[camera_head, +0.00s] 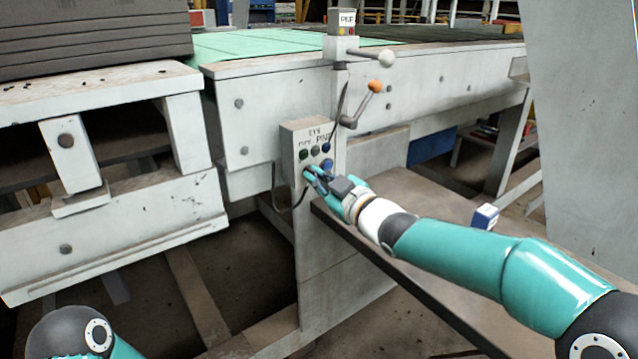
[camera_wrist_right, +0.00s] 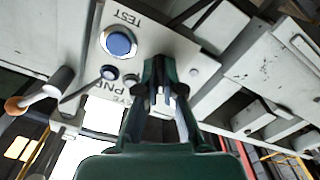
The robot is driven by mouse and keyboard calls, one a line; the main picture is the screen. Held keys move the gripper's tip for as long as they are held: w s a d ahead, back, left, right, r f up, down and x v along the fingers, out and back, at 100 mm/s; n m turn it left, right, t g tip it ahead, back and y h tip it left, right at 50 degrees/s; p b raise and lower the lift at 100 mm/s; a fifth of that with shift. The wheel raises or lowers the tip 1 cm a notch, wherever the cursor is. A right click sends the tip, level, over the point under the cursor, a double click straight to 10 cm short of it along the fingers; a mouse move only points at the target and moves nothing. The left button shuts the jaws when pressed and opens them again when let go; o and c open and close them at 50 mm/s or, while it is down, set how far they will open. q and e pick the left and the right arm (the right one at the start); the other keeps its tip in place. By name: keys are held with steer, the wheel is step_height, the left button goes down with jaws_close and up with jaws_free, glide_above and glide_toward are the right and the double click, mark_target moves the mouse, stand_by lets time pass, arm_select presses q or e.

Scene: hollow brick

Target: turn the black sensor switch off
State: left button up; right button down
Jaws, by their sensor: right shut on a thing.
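The grey control box (camera_head: 303,140) hangs on the side of the machine frame, with several round buttons on its face. It also shows in the right wrist view, tilted, with a plate (camera_wrist_right: 140,50) marked TEST. My right gripper (camera_head: 309,174) is at the lower left of the box face, touching it. In the wrist view its two dark fingers (camera_wrist_right: 160,62) are close together against the plate. They are shut on a small part there, which looks to be the black sensor switch; the fingers hide it and its position cannot be read. My left gripper is out of view.
A blue button (camera_wrist_right: 118,43) sits close beside the fingers. An orange-knobbed lever (camera_head: 375,87) and a white-knobbed lever (camera_head: 387,59) stick out above the box. A cable (camera_head: 275,190) loops at its left. A dark beam (camera_head: 400,285) runs below my right arm.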

steer(key=shift+w+d, duration=0.1)
stand_by(0.4)
steer(key=c, duration=1.4)
jaws_free()
steer(key=shift+f, duration=0.1)
steer(key=shift+o, duration=0.4)
steer(key=v, duration=1.2)
